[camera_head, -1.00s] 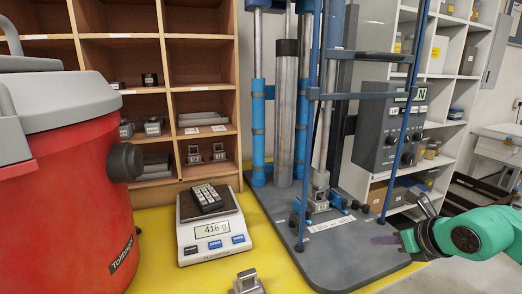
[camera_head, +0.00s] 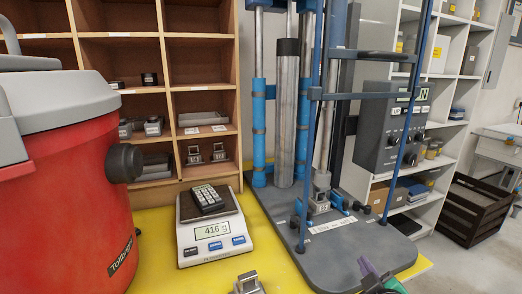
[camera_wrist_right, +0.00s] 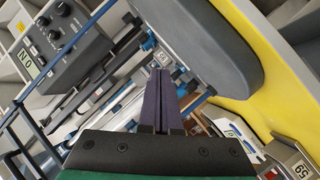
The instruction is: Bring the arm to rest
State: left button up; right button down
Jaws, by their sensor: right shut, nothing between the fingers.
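My left gripper is not in view.
A scale (camera_head: 212,240) reading 416 g bears a dark keypad-like object (camera_head: 208,197). A red drum-like vacuum (camera_head: 65,205) stands at left. A small metal block (camera_head: 248,284) sits at the front. A grey control box (camera_head: 392,125) and a dark crate (camera_head: 475,212) are at right.

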jog(key=s+a+f+m+g+y, duration=0.2)
jog(key=s+f+m+g, duration=0.4)
jog(key=s+f+g, duration=0.95)
jog(key=s+f+t, duration=0.2)
jog(key=s+f, duration=0.1)
jog(key=f, duration=1)
jog(key=s+f+t, duration=0.1)
jog(key=s+f, duration=0.2)
jog(key=f, duration=1)
jog(key=s+d+f+g, duration=0.1)
jog(key=s+d+f, duration=0.2)
jog(key=s+f, duration=1.1)
jog(key=s, duration=0.2)
jog(key=shift+s+d+f+n, duration=0.2)
jog(key=shift+s+f+n, duration=0.2)
